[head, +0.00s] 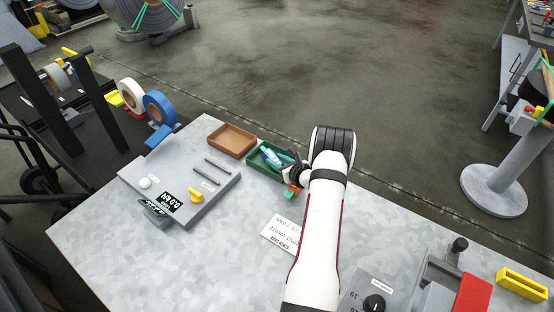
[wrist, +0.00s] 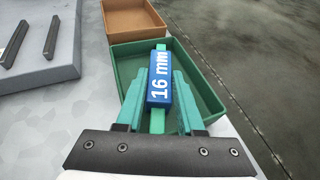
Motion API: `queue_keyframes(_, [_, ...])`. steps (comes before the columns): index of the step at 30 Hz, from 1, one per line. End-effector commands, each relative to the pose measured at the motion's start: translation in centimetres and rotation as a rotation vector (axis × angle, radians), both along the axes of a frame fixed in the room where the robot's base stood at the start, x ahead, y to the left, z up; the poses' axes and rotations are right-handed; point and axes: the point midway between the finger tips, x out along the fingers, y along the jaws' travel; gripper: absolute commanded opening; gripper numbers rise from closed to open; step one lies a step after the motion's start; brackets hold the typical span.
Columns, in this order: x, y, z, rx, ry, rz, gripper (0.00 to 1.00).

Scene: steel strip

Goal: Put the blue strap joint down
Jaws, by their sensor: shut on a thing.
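The blue strap joint (wrist: 159,88), marked "16 mm", has a green strip showing at both ends. My gripper (wrist: 162,95) has its teal fingers shut on the joint, one on each side. In the wrist view the joint appears over the green tray (wrist: 125,58); its height above the tray floor is hard to tell. In the head view the joint (head: 270,156) shows as a small blue and pale shape at the green tray (head: 255,170), partly hidden by my gripper (head: 283,165).
A brown tray (head: 232,140) stands left of the green one, near the table's far edge. A grey panel (head: 220,190) with a yellow knob lies further left. A white printed card (head: 283,236) lies nearby.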

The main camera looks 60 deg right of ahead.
Motion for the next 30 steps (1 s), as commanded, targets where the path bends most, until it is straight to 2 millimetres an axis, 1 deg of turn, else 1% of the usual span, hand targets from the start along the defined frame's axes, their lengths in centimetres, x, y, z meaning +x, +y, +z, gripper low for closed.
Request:
queue_keyframes(1, [0.0, 0.0, -0.1, 0.0, 0.0, 0.0, 0.0])
queue_keyframes(2, [0.0, 0.0, -0.1, 0.0, 0.0, 0.0, 0.4])
queue_keyframes(3, [0.0, 0.0, -0.1, 0.0, 0.0, 0.0, 0.48])
queue_keyframes(7, [0.0, 0.0, -0.1, 0.0, 0.0, 0.0, 0.71])
queue_keyframes(16, [-0.1, 0.0, 0.0, 0.0, 0.0, 0.0, 0.72])
queue_keyframes(19, [-0.9, 0.3, 0.3, 0.001, 0.001, -0.002, 0.72])
queue_keyframes(23, [-3.1, 1.1, 1.3, 0.0, 0.001, -0.003, 0.72])
queue_keyframes(26, [-5.3, 2.0, 2.3, 0.0, 0.0, -0.004, 0.72])
queue_keyframes(30, [-8.7, 3.4, 3.8, 0.0, 0.0, -0.004, 0.72])
